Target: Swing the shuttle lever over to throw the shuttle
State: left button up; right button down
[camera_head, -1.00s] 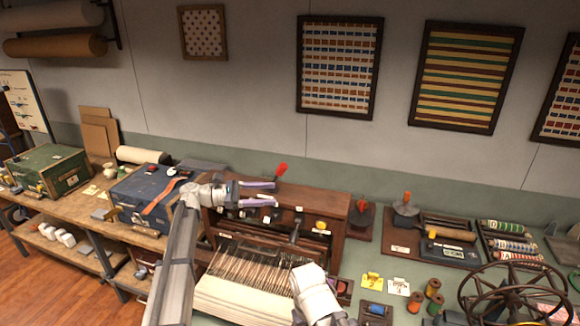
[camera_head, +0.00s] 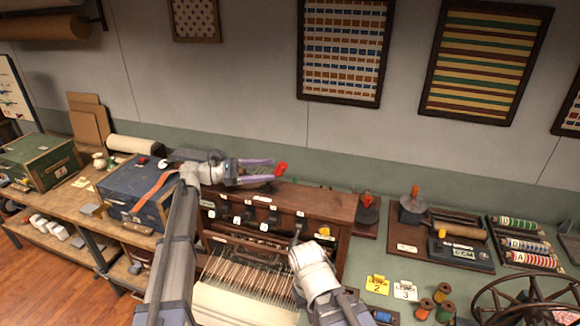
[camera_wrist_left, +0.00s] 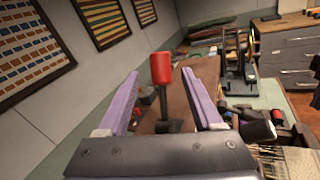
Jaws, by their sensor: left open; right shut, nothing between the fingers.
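The shuttle lever has a red knob (camera_head: 281,168) and stands upright at the back of the wooden loom's top (camera_head: 320,201). In the left wrist view the red knob (camera_wrist_left: 161,67) and its dark stem show between the two purple fingers. My left gripper (camera_head: 272,170) is open, with its fingertips at the lever; no contact with the knob shows. My right gripper (camera_head: 299,246) is low in front of the loom, over the warp threads (camera_head: 250,275). It is shut and empty, its fingers hard to make out.
A blue case (camera_head: 140,188) with an orange strap stands left of the loom. To the right are a board with a roller (camera_head: 460,229), thread spools (camera_head: 442,292), numbered cards (camera_head: 404,290) and a dark spoked wheel (camera_head: 530,303). The wall behind is close to the loom.

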pick_arm(q)
jog(key=shift+s+d, duration=0.1)
jog(key=shift+d, duration=0.3)
jog(key=shift+w+d, duration=0.25)
jog(key=shift+d, duration=1.5)
jog(key=shift+w+d, duration=0.2)
jog(key=shift+d, duration=1.5)
jog(key=shift+c, duration=0.4)
grip_shut()
